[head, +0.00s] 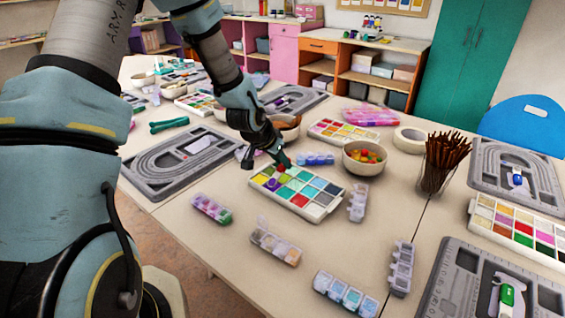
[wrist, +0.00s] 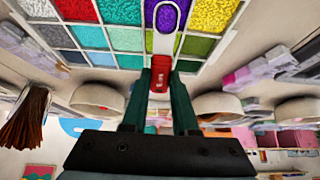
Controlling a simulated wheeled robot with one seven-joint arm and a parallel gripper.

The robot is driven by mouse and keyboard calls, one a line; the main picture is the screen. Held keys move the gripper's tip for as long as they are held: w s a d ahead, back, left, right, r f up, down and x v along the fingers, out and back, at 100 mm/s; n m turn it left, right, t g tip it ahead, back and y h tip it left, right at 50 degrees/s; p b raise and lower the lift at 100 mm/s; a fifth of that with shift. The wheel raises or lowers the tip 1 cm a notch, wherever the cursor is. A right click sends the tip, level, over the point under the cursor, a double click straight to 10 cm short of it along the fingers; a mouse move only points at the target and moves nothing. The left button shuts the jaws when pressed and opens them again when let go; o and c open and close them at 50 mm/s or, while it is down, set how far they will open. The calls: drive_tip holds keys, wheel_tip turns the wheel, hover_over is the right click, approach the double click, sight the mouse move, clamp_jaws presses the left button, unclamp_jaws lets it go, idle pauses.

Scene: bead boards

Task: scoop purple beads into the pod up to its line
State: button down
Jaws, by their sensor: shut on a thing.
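My gripper (head: 280,156) is above the far left part of the white bead tray (head: 315,211), pointing down. In the wrist view my gripper (wrist: 161,82) is shut on the red handle of a scoop (wrist: 160,75). The scoop's pale oval end lies over the purple compartment (wrist: 149,43) of the tray. Purple shows inside the oval; I cannot tell whether beads lie in it or show through. Several small pods stand around: one with purple and green (head: 212,209), one with orange tones (head: 276,246), one pale (head: 357,202). I cannot tell which is the task's pod, and no line is readable.
A bowl of orange and green beads (head: 364,158) stands right of the tray, with a cup of brown sticks (head: 441,163) beyond. A grey board (head: 145,184) lies to the left. More pods (head: 345,294) lie toward the front. Bare table shows between the pods.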

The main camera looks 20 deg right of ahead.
drive_tip(key=shift+w+d+r+p, duration=0.1)
drive_tip(key=shift+d+r+p, duration=0.1)
drive_tip(key=shift+r+p, duration=0.5)
drive_tip(key=shift+w+d+r+g+y+p, duration=0.2)
drive_tip(key=shift+d+g+y+p, duration=0.25)
drive_tip(key=shift+y+p, duration=0.5)
drive_tip(key=shift+w+d+r+g+y+p, duration=0.15)
drive_tip(key=shift+d+g+y+p, duration=0.4)
drive_tip(key=shift+p, duration=0.7)
drive_tip(key=shift+w+d+r+g+y+p, duration=0.2)
drive_tip(key=shift+r+g+y+p, duration=0.15)
drive_tip(key=shift+y+p, duration=0.8)
drive_tip(key=shift+a, duration=0.1)
